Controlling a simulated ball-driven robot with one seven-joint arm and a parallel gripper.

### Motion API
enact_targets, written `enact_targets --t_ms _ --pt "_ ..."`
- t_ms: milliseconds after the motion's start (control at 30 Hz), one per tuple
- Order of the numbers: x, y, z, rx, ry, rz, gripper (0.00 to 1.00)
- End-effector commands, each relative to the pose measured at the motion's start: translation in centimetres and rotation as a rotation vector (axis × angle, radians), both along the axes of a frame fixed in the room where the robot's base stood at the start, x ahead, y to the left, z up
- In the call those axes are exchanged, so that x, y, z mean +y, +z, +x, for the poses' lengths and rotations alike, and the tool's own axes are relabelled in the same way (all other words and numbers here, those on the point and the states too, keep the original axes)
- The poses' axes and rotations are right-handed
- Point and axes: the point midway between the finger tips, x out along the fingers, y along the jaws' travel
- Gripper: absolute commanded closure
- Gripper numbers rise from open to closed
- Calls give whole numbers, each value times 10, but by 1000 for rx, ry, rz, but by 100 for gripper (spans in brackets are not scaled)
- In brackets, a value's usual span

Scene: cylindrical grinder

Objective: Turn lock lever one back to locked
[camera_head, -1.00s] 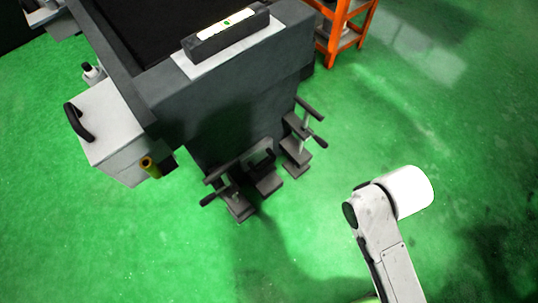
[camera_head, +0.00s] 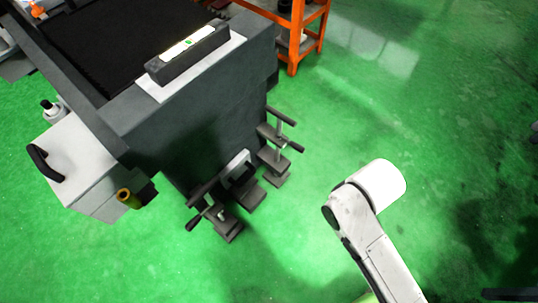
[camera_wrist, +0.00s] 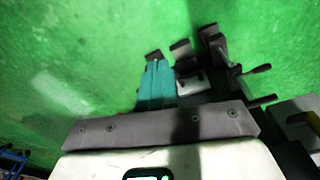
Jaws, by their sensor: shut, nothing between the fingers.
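Two dark grey lock levers stand on clamp-like mounts at the foot of the machine in the head view. One is the left lever (camera_head: 206,203), with a bar and a black-knobbed handle. The other is the right lever (camera_head: 280,138), of the same form. I cannot tell which one is lever one. My gripper (camera_wrist: 157,66) shows only in the wrist view, with its teal fingers together and nothing between them. Dark clamp parts (camera_wrist: 213,42) and short black handles lie beyond and right of the fingertips. Contact with them cannot be told.
The dark grey grinder body (camera_head: 210,110) carries a level-like block (camera_head: 187,53) with a bright strip on top. A white box (camera_head: 80,165) with a black handle juts from its left side. An orange rack (camera_head: 297,35) stands behind. Green floor (camera_head: 440,130) is free on the right.

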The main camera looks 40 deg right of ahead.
Motion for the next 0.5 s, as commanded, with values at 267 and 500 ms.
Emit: enact_targets --t_ms 267,500 --pt "-14 -86 36 4 -242 -145 100" --pt "-27 -159 88 -85 -535 -359 100"
